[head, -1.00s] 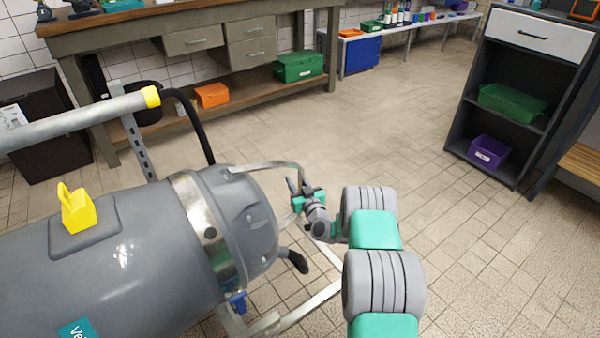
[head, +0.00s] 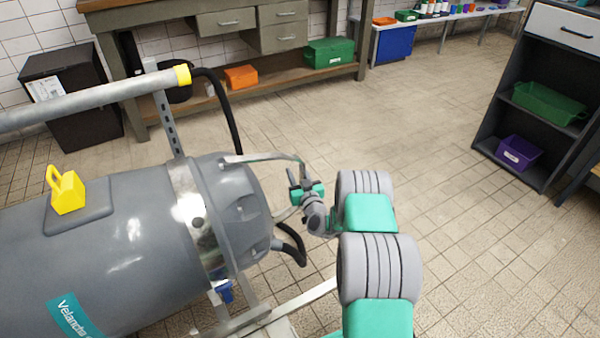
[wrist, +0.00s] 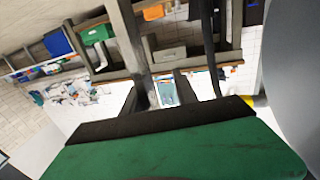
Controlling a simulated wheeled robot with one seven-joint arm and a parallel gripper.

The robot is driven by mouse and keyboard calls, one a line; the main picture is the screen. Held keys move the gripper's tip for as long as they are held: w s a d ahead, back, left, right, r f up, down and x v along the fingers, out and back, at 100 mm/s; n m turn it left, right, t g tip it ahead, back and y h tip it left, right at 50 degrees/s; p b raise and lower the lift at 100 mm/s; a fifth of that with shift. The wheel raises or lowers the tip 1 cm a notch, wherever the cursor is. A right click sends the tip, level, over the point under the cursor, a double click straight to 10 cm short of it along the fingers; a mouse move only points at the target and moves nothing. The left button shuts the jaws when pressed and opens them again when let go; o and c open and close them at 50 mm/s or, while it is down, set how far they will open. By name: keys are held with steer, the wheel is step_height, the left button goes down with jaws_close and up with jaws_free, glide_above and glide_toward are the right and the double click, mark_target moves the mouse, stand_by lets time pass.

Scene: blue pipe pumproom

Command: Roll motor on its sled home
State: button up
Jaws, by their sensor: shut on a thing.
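The motor (head: 120,225) is a big grey cylinder lying on its side at the left of the head view, with a metal band and a teal label. Its sled (head: 250,318) shows only partly below it as metal rails. A pale metal bar handle (head: 262,157) curves past the motor's near-round end. My gripper (head: 303,184) is beside that end, shut on the handle. In the wrist view my gripper (wrist: 155,100) shows its green body and dark fingers, with a grey bar (wrist: 127,45) running up between them. The sled's left part is out of view.
A workbench (head: 180,95) with drawers and bins stands at the back. A dark shelf unit (head: 490,130) with green and purple bins stands at the right. A black cabinet (head: 75,105) is at back left. A black cable (head: 228,110) hangs behind the motor. The tiled floor between is clear.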

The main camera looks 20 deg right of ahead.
steer(key=shift+o, duration=1.1)
steer(key=s, duration=0.8)
steer(key=shift+p, duration=0.45)
